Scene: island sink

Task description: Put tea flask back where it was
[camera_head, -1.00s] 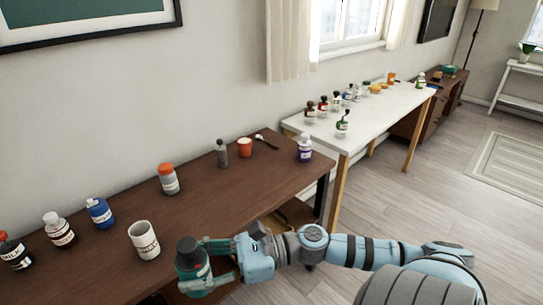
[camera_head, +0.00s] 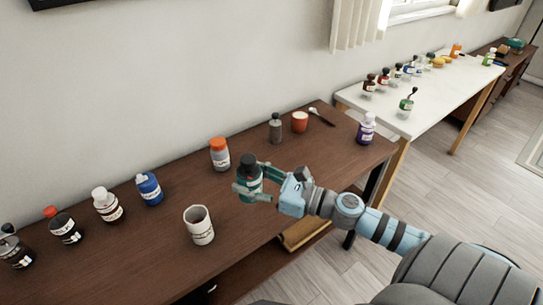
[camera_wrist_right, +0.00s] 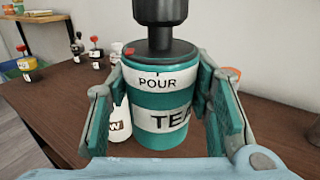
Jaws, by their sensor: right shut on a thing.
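The tea flask (camera_head: 247,176) is teal with a black top and white bands. In the right wrist view the flask (camera_wrist_right: 160,105) stands upright between the two fingers and shows "POUR" and part of "TEA". My right gripper (camera_head: 252,184) is shut on it, over the front part of the brown table (camera_head: 215,255), right of a white mug (camera_head: 199,226). I cannot tell whether the flask's base touches the table. My left gripper is not in view.
An orange-capped jar (camera_head: 219,154) stands behind the flask. A grey bottle (camera_head: 275,128), an orange cup (camera_head: 299,122) and a purple bottle (camera_head: 366,128) stand farther right. Several bottles, including a blue one (camera_head: 149,189), line the left. A white table (camera_head: 440,105) adjoins at the right.

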